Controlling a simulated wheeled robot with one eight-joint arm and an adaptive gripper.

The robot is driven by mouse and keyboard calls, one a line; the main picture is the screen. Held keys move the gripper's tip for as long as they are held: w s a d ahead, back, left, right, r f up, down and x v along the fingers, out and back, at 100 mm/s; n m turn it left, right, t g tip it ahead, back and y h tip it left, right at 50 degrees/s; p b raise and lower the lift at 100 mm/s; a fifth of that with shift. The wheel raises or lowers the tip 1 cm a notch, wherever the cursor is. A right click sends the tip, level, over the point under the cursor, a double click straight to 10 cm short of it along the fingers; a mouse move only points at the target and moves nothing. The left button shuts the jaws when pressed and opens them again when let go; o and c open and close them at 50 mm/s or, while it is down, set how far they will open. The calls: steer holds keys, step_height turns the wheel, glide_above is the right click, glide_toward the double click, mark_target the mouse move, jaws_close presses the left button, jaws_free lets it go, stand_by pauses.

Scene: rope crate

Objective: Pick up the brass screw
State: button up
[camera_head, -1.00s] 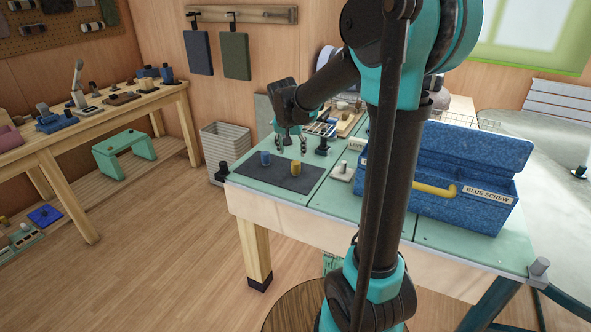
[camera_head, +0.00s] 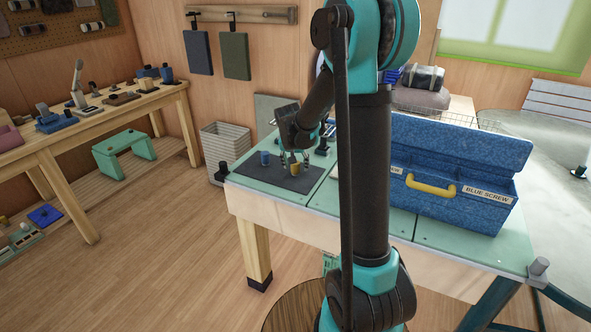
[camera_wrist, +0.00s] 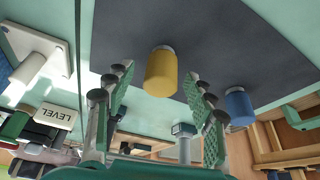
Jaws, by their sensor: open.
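The brass screw (camera_head: 299,170) is a short yellow cylinder standing on a dark mat (camera_head: 277,181) on the green-topped workbench. In the wrist view the brass screw (camera_wrist: 161,73) shows ahead of and between my two fingers, with a clear gap on each side. My gripper (camera_head: 294,160) is open and empty just above and around the screw's spot; in the wrist view my gripper (camera_wrist: 158,85) has its fingers spread wide. A blue screw (camera_head: 265,158) stands on the same mat to the left; it also shows in the wrist view (camera_wrist: 239,106).
A blue toolbox (camera_head: 447,203) with a yellow handle and a "BLUE SCREW" label stands open on the bench at right. The mat's front part is clear.

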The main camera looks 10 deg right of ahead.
jaws_close()
stand_by(0.3)
steer(key=shift+r, duration=0.15)
step_height(320, 180, up, 20)
stand_by(0.5)
